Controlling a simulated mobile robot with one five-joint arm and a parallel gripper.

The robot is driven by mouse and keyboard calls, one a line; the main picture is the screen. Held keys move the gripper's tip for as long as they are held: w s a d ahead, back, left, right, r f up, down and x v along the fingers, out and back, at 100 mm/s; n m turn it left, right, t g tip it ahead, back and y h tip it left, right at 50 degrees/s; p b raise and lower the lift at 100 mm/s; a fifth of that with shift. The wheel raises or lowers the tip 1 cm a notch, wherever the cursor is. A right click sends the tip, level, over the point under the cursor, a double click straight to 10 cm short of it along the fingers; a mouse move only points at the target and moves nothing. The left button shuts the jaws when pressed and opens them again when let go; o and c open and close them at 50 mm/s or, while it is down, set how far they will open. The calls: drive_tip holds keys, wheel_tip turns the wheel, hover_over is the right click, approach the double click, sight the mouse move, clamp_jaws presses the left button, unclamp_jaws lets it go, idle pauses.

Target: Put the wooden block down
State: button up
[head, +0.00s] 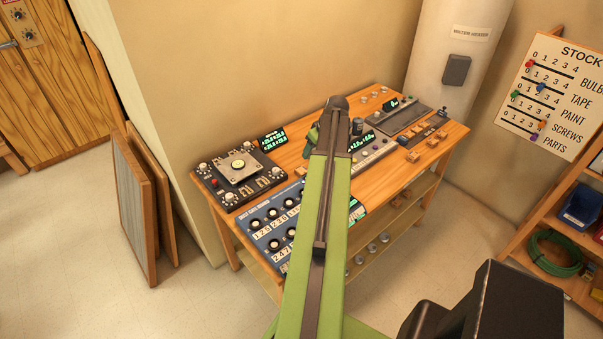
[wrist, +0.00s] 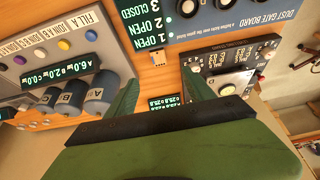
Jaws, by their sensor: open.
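A small wooden block (wrist: 158,57) shows in the wrist view on the wooden bench top, close to the edge of a blue board. It lies just past my open fingertips, roughly in line with the gap between them, and neither finger appears to touch it. My gripper (wrist: 161,80) has its two green fingers spread, with nothing held between them. In the head view my green arm reaches over the bench (head: 291,152) and hides most of my gripper. A small tan piece (head: 301,171) shows left of the arm, probably the same block.
The blue dust gate board (head: 272,225) and a black panel with knobs (head: 238,167) stand left of my arm. A grey panel with a display (head: 372,150) and several wooden pieces (head: 412,156) are right. A white water heater (head: 440,60) stands behind.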

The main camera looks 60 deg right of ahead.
drive_tip(key=b, duration=1.1)
hover_over(304, 172)
drive_tip(key=s+a, duration=0.1)
drive_tip(key=s, duration=0.1)
wheel_tip(304, 172, down, 11)
drive_tip(key=shift+w+f, duration=0.15)
drive_tip(key=shift+w, duration=0.1)
drive_tip(key=b+x, duration=0.4)
drive_tip(key=x, duration=0.1)
drive_tip(key=shift+s+d+f+b, duration=0.25)
drive_tip(key=shift+s+b, duration=0.05)
drive_tip(key=shift+b, duration=0.1)
drive_tip(key=shift+r, duration=0.25)
clamp_jaws()
